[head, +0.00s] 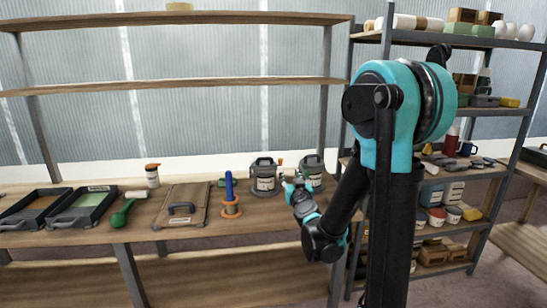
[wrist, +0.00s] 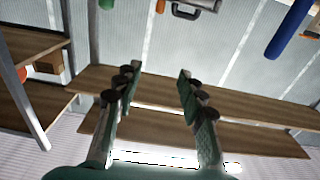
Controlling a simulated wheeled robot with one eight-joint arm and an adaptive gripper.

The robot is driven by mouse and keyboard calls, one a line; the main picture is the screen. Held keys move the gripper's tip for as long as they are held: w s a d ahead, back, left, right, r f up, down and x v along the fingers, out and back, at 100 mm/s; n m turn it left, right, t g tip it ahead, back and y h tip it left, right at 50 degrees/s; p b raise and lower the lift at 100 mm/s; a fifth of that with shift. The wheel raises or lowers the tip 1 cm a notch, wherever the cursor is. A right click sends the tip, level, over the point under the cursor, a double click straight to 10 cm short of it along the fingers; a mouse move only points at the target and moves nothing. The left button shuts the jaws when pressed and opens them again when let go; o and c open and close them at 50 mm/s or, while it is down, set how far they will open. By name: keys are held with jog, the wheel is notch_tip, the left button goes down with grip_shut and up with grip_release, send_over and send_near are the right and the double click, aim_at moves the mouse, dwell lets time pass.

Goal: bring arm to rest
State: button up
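My arm stands folded at the right of the head view, its forearm reaching left over the workbench (head: 185,226). My gripper (head: 286,182) is near two grey lidded canisters (head: 264,177) (head: 312,172) in the picture; its distance from them cannot be told. In the wrist view my gripper (wrist: 160,78) shows two fingers spread well apart with nothing between them. The wrist picture looks upside down, with wooden shelves behind the fingers.
A loaded shelf rack (head: 480,104) stands at right.

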jog(key=s+f+n+g+y, duration=0.3)
jog(key=s+f+g, duration=0.5)
jog(key=s, duration=0.4)
jog(key=s+d+f+m+g+h, duration=0.2)
jog(key=s+d+f, duration=0.3)
jog(key=s, duration=0.4)
jog(key=s+d+f+m+g+h, duration=0.2)
jog(key=s+d+f, duration=0.4)
jog(key=s, duration=0.3)
jog(key=shift+s+f+g+h, duration=0.3)
jog(key=shift+f+g+h, duration=0.25)
jog(key=shift+g, duration=0.45)
